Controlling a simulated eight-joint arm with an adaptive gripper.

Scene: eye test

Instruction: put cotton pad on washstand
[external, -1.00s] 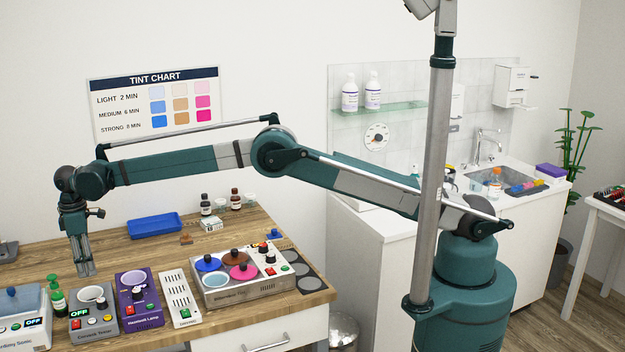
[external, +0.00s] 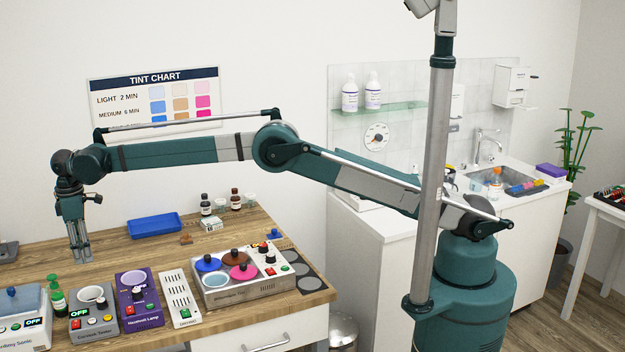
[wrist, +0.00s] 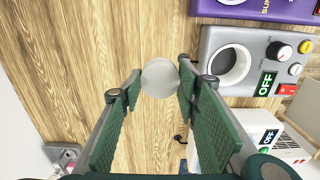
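The cotton pad, a pale grey-white round disc (wrist: 160,78), shows in the wrist view between my two fingertips, with its edges against both. My gripper (external: 79,261) appears shut on it, a little above the wooden table (external: 110,258). I cannot make out the pad in the external view. The washstand (external: 530,215) is the white cabinet with a sink and tap at the far right, beyond my arm's base. Part of its top is hidden by my arm and a grey pole.
A grey device with a round bowl (external: 91,297), a purple device (external: 138,298) and a green bottle (external: 57,297) stand near my gripper. A blue tray (external: 155,226) lies behind to the right.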

